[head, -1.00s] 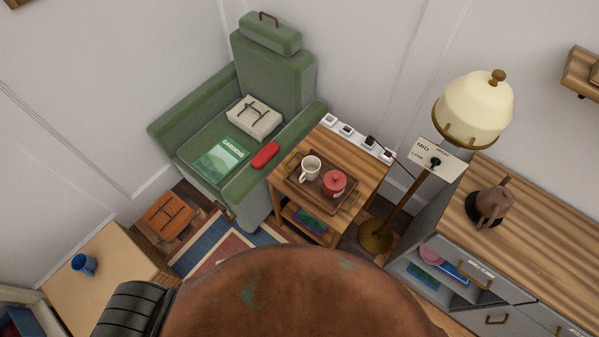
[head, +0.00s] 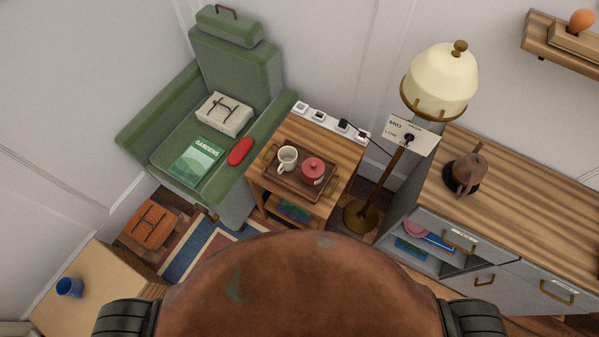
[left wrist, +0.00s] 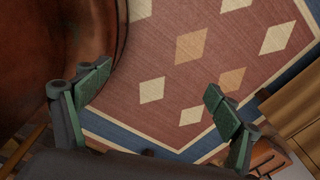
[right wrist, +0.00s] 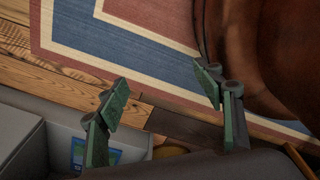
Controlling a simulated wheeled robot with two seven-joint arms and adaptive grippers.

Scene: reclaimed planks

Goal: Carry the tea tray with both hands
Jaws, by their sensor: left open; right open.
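The tea tray (head: 271,178) is brown wood and lies on a small wooden side table (head: 336,152) beside the green armchair. A white mug (head: 287,160) and a red lidded pot (head: 313,170) stand on it. My left gripper (left wrist: 150,92) is open and empty above the patterned rug in the left wrist view. My right gripper (right wrist: 165,88) is open and empty above the rug's edge and floor in the right wrist view. Neither gripper shows in the head view, and both are away from the tray.
A green armchair (head: 235,75) holds a book, a red case and a pale bundle. A floor lamp (head: 440,82) stands right of the side table. A cabinet (head: 530,205) with a brown kettle is at the right. A table (head: 95,290) with a blue mug is at left.

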